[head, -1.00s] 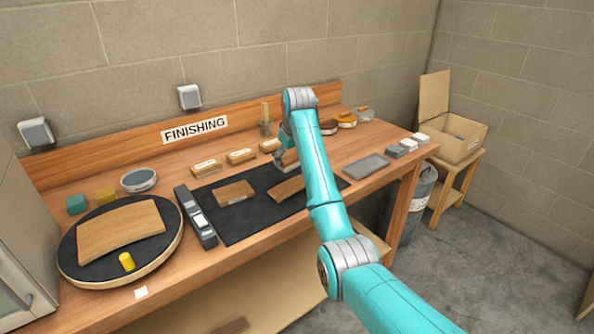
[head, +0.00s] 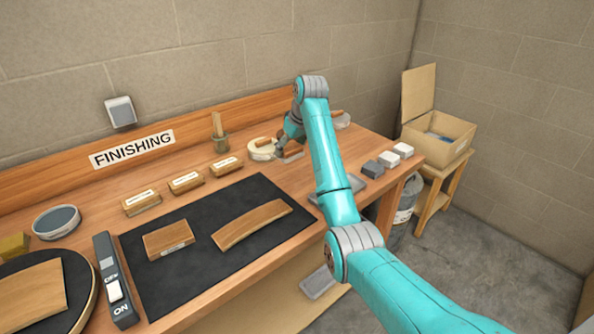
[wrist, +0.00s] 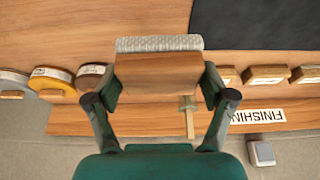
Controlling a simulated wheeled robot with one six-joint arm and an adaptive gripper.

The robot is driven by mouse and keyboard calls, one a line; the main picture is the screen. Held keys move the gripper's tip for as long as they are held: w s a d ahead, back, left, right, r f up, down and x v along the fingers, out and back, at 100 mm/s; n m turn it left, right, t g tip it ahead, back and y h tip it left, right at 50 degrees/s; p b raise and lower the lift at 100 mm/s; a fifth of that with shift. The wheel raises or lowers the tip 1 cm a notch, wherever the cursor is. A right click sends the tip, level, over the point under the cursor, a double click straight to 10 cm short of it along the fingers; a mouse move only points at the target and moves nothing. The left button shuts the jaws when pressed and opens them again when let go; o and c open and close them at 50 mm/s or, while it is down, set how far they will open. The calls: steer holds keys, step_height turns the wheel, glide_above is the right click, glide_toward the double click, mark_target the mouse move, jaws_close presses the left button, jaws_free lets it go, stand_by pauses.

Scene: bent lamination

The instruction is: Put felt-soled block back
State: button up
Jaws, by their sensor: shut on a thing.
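My gripper (wrist: 160,98) is shut on a wooden block (wrist: 158,74) with a grey, textured sole, which I take for the felt-soled block. In the head view my gripper (head: 290,143) holds it low near the back of the bench, right of the row of labelled blocks and beside a cream round pad (head: 262,150). I cannot tell if its sole touches the bench. Three labelled blocks (head: 141,202), (head: 186,183), (head: 226,166) stand in a row behind the black mat (head: 150,284). Another labelled block (head: 168,240) lies on the mat.
A curved wood strip (head: 250,224) lies on the mat. A switch box (head: 115,282) and a round turntable (head: 84,300) are at left. Grey and white small blocks (head: 388,160) sit at right. An open carton (head: 440,137) stands beyond.

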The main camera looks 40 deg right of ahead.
steer(key=shift+w+d+f, duration=0.1)
steer(key=shift+d+f, duration=0.1)
steer(key=shift+d, duration=0.15)
glide_above(290, 179)
steer(key=s, duration=0.2)
steer(key=f, duration=0.5)
steer(key=shift+w+d+f, duration=0.15)
steer(key=shift+w+f, duration=0.1)
steer(key=shift+f, duration=2.05)
steer(key=o, duration=0.9)
steer(key=shift+f, duration=0.15)
steer(key=v, duration=1.2)
